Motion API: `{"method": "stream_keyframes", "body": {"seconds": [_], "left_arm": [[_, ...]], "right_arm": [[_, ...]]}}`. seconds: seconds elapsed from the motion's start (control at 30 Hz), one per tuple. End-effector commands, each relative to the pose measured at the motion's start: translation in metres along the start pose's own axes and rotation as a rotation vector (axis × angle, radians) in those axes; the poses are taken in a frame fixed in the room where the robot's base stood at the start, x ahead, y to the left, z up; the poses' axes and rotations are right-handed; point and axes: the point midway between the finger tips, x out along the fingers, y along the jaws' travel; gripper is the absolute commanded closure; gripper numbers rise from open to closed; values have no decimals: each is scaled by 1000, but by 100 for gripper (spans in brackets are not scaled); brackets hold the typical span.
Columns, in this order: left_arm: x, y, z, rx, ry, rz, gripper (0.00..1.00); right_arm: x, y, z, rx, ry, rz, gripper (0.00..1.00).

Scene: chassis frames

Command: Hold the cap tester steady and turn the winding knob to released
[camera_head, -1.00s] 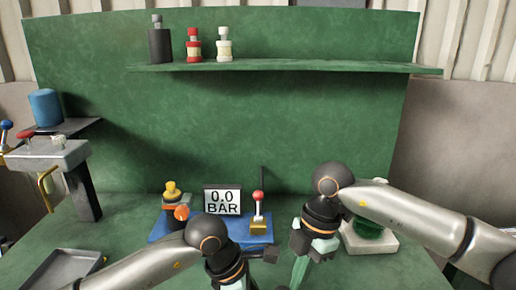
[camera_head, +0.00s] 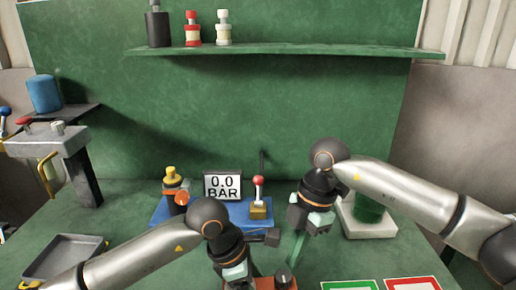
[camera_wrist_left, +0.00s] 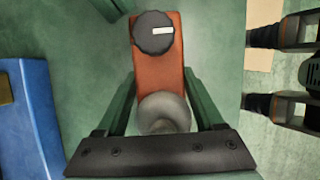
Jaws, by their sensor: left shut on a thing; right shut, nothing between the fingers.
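The cap tester (camera_wrist_left: 160,77) is a small orange-red body with a grey dome and a black round winding knob (camera_wrist_left: 153,32) in the left wrist view. A white mark on the knob lies level, toward its right side. The body (camera_head: 264,283) and knob (camera_head: 284,279) show at the bottom of the head view, partly cut off. My left gripper (camera_wrist_left: 160,88) is shut on the tester, one green finger on each side. My right gripper (camera_head: 296,262) is shut and empty, fingers down, just above the knob in the head view. In the left wrist view nothing covers the knob.
A blue base (camera_head: 225,212) carries a 0.0 BAR display (camera_head: 222,186) and a red-topped lever (camera_head: 258,190). A white block with a green round part (camera_head: 368,208) stands behind my right arm. Green (camera_head: 350,286) and red (camera_head: 412,284) panels lie front right; a grey tray (camera_head: 65,258) lies left.

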Motion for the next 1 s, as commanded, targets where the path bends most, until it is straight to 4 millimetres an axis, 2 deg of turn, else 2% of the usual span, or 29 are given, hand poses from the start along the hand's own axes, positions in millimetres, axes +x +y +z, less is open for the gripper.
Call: {"method": "stream_keyframes", "body": {"seconds": [0.4, 0.83, 0.87, 1.0], "left_arm": [[-1, 1, -1, -2, 2, 2, 100], [-1, 1, -2, -2, 3, 3, 100], [-1, 1, -2, -2, 3, 3, 27], [-1, 1, -2, -3, 3, 3, 11]], "right_arm": [[-47, 0, -11, 2, -4, 1, 100], [-51, 0, -12, 3, -4, -1, 100], [-51, 0, -12, 3, -4, -1, 100], [-51, 0, -12, 3, -5, -1, 100]]}}
